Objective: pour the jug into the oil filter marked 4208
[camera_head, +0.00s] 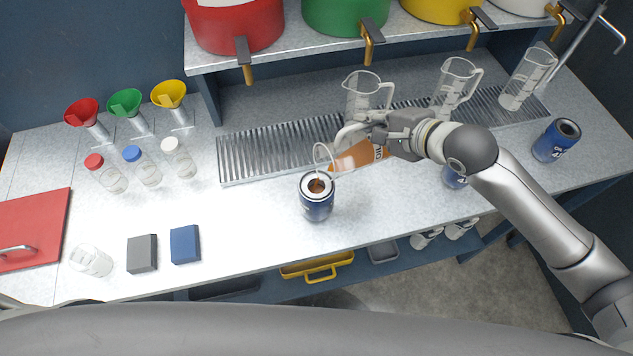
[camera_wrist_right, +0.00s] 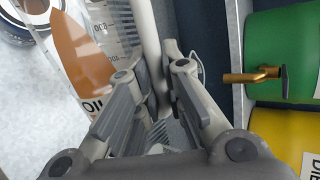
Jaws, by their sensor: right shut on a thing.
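A clear jug (camera_head: 351,155) with amber-brown liquid is tilted far over to the left. Its mouth is just above the open top of a blue oil filter (camera_head: 316,203) standing upright on the bench; brown shows in that opening. I cannot read the filter's number. My right gripper (camera_head: 374,130) is shut on the jug's handle (camera_wrist_right: 150,50). In the right wrist view the jug (camera_wrist_right: 88,55) shows graduation marks and part of an "OIL" label. Two more blue filters stand to the right: one (camera_head: 557,141) is in the open, the other (camera_head: 455,178) is partly behind my arm. My left gripper is not in view.
Several empty jugs, one (camera_head: 365,95) behind my gripper, stand along the drip grate (camera_head: 262,150). Coloured drums with taps sit on the shelf above. Funnels, capped bottles, a grey block (camera_head: 142,254) and a blue block (camera_head: 185,245) are on the left.

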